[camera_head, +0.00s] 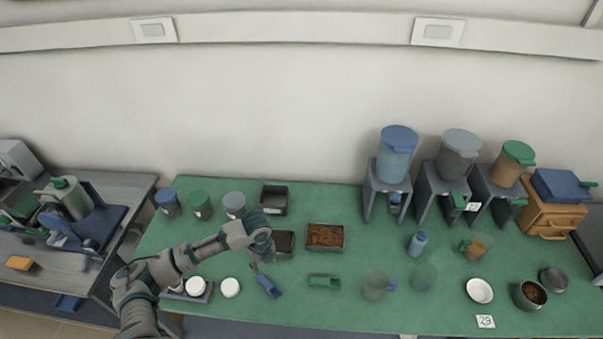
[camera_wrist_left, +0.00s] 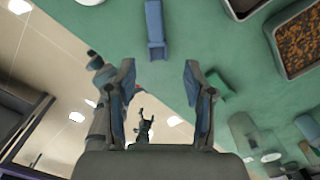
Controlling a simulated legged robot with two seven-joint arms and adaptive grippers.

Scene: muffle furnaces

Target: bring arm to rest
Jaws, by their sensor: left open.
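My left arm comes in from the lower left over the green table (camera_head: 350,205). Its gripper (camera_head: 257,266) is above the table's front left part, just behind a blue scoop (camera_head: 269,286). In the left wrist view the two fingers of this gripper (camera_wrist_left: 159,78) are spread apart with nothing between them. The blue scoop shows beyond the fingertips in that view (camera_wrist_left: 155,28), apart from them. My right gripper does not show in the head view.
Trays of brown material (camera_head: 325,237) and a green scoop (camera_head: 324,282) lie right of the gripper. White round lids (camera_head: 230,287) are to its left. Dispensers (camera_head: 396,160), a blue bottle (camera_head: 418,243) and clear jugs (camera_head: 375,285) stand farther right. A grey side table (camera_head: 120,185) is left.

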